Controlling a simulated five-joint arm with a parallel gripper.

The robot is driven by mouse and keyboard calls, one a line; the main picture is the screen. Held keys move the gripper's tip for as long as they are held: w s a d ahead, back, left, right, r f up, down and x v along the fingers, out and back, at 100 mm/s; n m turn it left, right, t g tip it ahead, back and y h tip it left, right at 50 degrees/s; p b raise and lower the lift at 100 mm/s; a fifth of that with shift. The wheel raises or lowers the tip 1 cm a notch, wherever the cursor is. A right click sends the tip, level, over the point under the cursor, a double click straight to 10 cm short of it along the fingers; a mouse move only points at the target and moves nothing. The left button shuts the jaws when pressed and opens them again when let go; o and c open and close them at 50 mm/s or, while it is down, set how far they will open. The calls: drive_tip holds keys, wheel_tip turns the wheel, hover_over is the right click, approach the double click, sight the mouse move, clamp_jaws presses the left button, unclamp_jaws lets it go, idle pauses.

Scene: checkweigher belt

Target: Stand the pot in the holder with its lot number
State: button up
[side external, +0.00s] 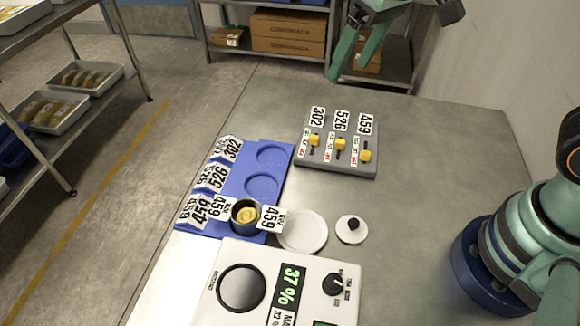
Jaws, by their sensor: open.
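The dark blue pot (245,216), open at the top with yellowish contents, stands upright at the nearest place of the blue holder (276,172). White tags reading 459 stick out on both sides of it. The holder's place labels read 302 (231,148), 526 (214,177) and, beside the pot, 459 (193,210). The other two round recesses are empty. The pot hides its recess, so how deep it sits I cannot tell. My gripper (350,68) is open and empty, high at the top of the picture, well away from the pot.
A white disc (303,232) and a white lid with a black knob (350,230) lie right of the pot. A white instrument (241,289) showing 37 % stands in front. A grey slider panel (337,147) stands behind.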

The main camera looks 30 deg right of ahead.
drive_tip(key=s+d+m+t+h, duration=0.1)
drive_tip(key=s+d, duration=0.4)
drive_tip(key=d, duration=0.6)
drive_tip(key=shift+s+d+r+m+t, duration=0.2)
drive_tip(key=shift+s+d+m+t, duration=0.2)
drive_tip(key=shift+t, duration=0.3)
